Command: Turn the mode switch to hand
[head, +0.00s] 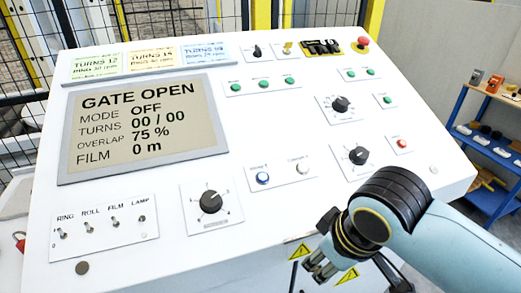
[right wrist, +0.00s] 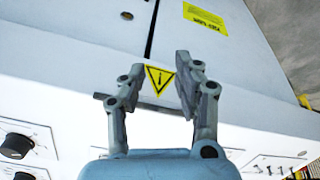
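The screen (head: 145,125) on the sloped white panel reads GATE OPEN, MODE OFF. Three round black knobs stand on the panel: a right upper one (head: 341,103), a right lower one (head: 358,155) and a front one (head: 211,201). A small black selector (head: 256,51) is at the top. Their labels are too small for me to tell which is the mode switch. My right gripper (head: 318,268) is beyond the panel's front edge, apart from all knobs. In the right wrist view, its fingers (right wrist: 155,70) are spread with nothing between them. My left gripper is not in view.
A row of toggles (head: 103,226) is at the front left. Green buttons (head: 264,85), blue and white buttons, and a red emergency button (head: 363,41) also stand up from the panel. Warning labels (head: 346,276) mark the front face. A blue shelf (head: 493,190) stands at the right.

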